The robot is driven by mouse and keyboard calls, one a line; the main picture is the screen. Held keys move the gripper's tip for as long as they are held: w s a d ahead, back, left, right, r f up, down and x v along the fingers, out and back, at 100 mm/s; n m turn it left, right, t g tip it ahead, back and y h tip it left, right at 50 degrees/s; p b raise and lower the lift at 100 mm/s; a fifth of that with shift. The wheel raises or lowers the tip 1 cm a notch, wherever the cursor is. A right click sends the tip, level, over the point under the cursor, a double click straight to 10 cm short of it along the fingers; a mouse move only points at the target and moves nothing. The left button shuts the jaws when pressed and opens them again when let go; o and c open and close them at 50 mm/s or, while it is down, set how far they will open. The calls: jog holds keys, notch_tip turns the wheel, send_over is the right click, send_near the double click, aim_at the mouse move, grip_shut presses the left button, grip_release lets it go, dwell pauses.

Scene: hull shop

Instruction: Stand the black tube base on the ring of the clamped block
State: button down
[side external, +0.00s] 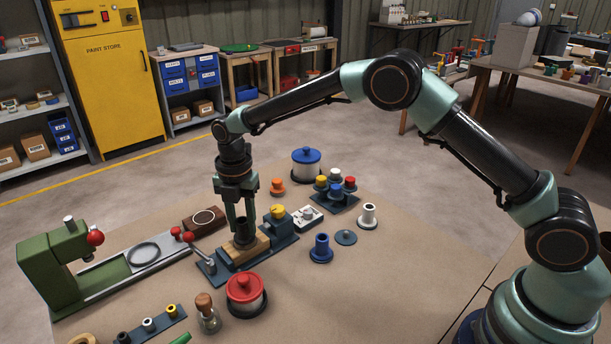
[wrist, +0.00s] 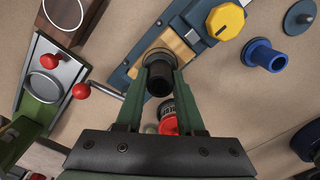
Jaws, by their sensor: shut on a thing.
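My gripper (side external: 241,220) is shut on the black tube base (side external: 243,233), which it holds upright over the light wooden block (side external: 258,249). The block is clamped in a blue-grey vice (side external: 221,270). In the wrist view the tube (wrist: 159,84) sits between the two green fingers, and a thin dark ring (wrist: 158,50) shows on the block just beyond it. The tube's lower end is at or close to the block's top. I cannot tell whether it touches, and the fingers and tube hide part of the ring.
A red-lidded pot (side external: 245,288) stands just in front of the vice. A red-knobbed lever (side external: 188,237) is at its left, and a yellow knob (side external: 278,211) is behind the block. A blue flanged tube (side external: 321,247) stands to the right. Bare bench lies at the front right.

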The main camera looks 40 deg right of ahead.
jog(key=shift+f, duration=0.55)
dwell(0.7)
jog(key=c, duration=0.8)
grip_release()
notch_tip(320, 180, up, 11)
dwell(0.5)
